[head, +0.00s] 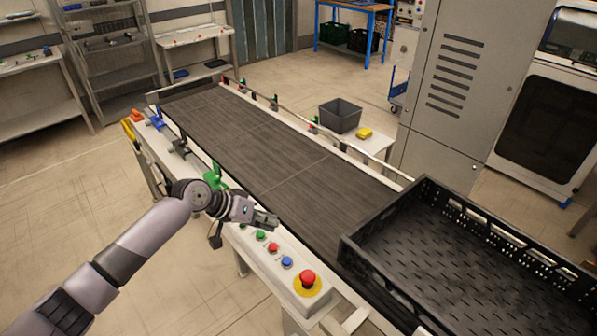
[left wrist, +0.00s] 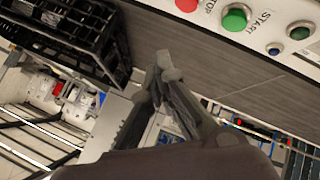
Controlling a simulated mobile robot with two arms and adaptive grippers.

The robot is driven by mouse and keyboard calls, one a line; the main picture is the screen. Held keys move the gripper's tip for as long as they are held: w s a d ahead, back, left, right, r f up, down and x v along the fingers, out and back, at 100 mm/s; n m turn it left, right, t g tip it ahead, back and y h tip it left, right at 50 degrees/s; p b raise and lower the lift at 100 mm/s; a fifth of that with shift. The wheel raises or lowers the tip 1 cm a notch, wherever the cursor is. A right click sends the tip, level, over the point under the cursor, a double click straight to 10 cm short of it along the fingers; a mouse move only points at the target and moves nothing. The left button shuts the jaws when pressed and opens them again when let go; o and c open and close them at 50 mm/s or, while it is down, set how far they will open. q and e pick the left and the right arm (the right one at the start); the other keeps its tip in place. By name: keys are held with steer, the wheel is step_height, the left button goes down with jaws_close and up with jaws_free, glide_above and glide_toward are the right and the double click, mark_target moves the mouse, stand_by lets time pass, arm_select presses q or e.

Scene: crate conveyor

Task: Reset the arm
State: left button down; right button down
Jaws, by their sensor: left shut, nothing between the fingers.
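My left gripper (head: 266,220) is shut and empty. In the head view it is over the near edge of the conveyor (head: 235,135), close to the row of control buttons. In the left wrist view its fingers (left wrist: 166,72) meet in the middle of the picture, with the dark belt (left wrist: 195,45) behind them. My left arm comes in from the lower left of the head view. My right gripper does not show in either view.
A large black crate (head: 455,190) is at the belt's right end. A red emergency button (head: 307,278) and smaller buttons line the near rail. A grey bin (head: 340,115) and yellow object (head: 364,133) stand beyond the belt. The belt's middle is clear.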

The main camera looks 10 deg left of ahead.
arm_select(q)
steer(key=shift+d, duration=0.1)
steer(key=s+d+f, duration=0.2)
steer(key=s, duration=0.1)
steer(key=s+d+f+m, duration=0.1)
steer(key=s+d+f, duration=0.1)
steer(key=s, duration=0.2)
steer(key=s+d+f+m+g+y, duration=0.1)
steer(key=s+d+f, duration=0.1)
steer(key=s, duration=0.2)
steer(key=shift+s+f, duration=0.1)
steer(key=shift+f, duration=0.3)
steer(key=s+a+n+y, duration=0.1)
steer(key=s+a+y, duration=0.25)
steer(key=s, duration=0.75)
steer(key=s+a+n+y, duration=0.1)
steer(key=s+a+y, duration=0.3)
steer(key=s, duration=0.7)
step_height(320, 180, down, 32)
steer(key=s+a+g+b, duration=0.1)
steer(key=g+b, duration=0.1)
steer(key=b, duration=0.4)
steer(key=s+a+f+g+b, duration=0.1)
steer(key=s+a+f+b, duration=0.2)
steer(key=s+f, duration=1.4)
step_height(320, 180, down, 4)
steer(key=shift+a+r+h+b, duration=0.1)
steer(key=shift+a+h+b, duration=0.2)
steer(key=shift+b, duration=0.35)
steer(key=shift+d, duration=0.1)
